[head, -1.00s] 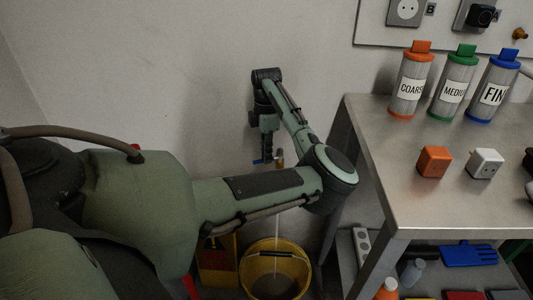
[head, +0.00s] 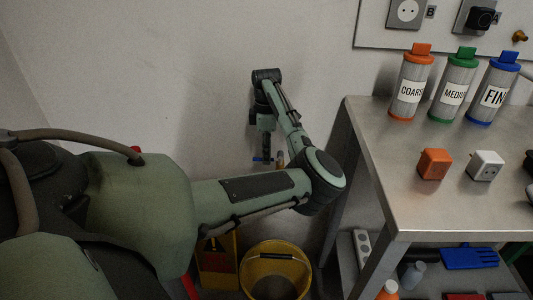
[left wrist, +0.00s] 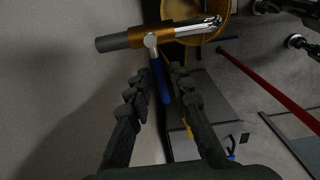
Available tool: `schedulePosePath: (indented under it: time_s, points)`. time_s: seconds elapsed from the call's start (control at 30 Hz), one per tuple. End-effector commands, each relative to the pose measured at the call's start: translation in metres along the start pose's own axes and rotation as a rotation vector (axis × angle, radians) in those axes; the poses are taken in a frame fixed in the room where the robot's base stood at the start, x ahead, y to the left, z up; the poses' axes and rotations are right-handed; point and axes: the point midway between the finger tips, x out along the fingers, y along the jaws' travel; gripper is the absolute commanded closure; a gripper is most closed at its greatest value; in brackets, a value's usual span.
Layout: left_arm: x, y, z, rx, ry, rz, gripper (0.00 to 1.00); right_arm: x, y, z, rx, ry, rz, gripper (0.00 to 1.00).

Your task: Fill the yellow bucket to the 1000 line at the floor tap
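The yellow bucket (head: 245,270) stands on the floor below the tap in the head view. Its inside is dark, and I cannot read the 1000 line or the water level. Its rim also shows at the top of the left wrist view (left wrist: 227,22). The brass floor tap (left wrist: 178,36) juts from the wall with its spout over the bucket; its blue lever (left wrist: 161,80) lies between my left gripper's fingers. My left gripper (left wrist: 155,84) is open around the lever, with gaps visible; contact is unclear. In the head view no water stream shows. My right gripper is out of view.
A steel table (head: 400,190) stands right of the bucket, with labelled canisters (head: 410,88), an orange block (head: 434,164) and a white one (head: 485,165) on top. A lower shelf holds bottles and a blue brush-like item (head: 468,257). A yellow object (head: 216,262) stands left of the bucket.

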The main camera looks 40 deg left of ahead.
Motion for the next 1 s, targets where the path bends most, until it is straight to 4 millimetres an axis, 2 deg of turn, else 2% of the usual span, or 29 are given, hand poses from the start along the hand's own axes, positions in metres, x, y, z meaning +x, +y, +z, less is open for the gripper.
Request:
schedulePosePath:
  time_s: [0.07, 0.33, 0.47, 0.57, 0.9, 1.0]
  points:
    - [0.000, 0.000, 0.000, -0.001, 0.000, 0.001, 0.67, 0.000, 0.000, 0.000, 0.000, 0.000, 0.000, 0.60]
    - [-0.001, 0.001, -0.001, -0.003, 0.001, 0.002, 0.67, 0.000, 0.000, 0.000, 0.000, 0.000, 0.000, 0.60]
    - [-0.009, 0.001, -0.001, -0.003, 0.001, 0.003, 0.67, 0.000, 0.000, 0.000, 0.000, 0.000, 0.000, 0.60]
    - [-0.024, 0.001, -0.001, -0.003, 0.001, 0.004, 0.67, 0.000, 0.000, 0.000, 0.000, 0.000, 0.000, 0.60]
    - [-0.095, 0.001, 0.000, -0.003, 0.000, 0.004, 0.67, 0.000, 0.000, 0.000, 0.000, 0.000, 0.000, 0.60]
    - [-0.108, 0.001, 0.000, -0.002, 0.000, 0.002, 0.67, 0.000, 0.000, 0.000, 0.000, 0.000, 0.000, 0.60]
